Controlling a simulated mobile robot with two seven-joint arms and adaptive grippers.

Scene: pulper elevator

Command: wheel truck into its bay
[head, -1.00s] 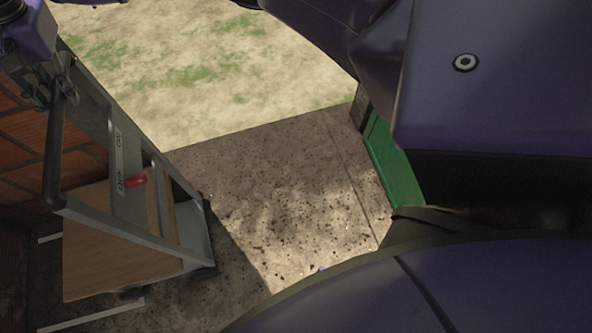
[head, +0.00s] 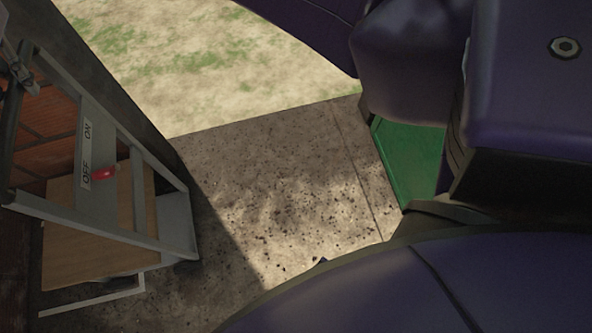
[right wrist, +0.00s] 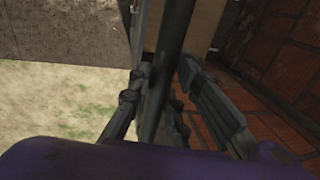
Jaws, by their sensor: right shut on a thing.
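The truck (head: 175,220) has a grey metal frame with a dark handle bar and stands at the left of the head view, beside the brick wall. A tan wooden panel (head: 85,236) shows behind or within its frame; I cannot tell which. My right gripper (head: 20,72) is shut on the handle at the left edge. In the right wrist view its fingers (right wrist: 160,88) close around the dark bar (right wrist: 176,40). White floor lines (head: 92,303), likely the bay marking, show at the truck's lower side; the truck hides part of them. My left gripper is out of view.
A brick wall (head: 48,128) runs close behind the truck. A label with ON and OFF (head: 87,155) and a red lever (head: 104,173) show near the frame. Speckled concrete (head: 270,190) is clear to the right. A green panel (head: 412,155) stands farther right.

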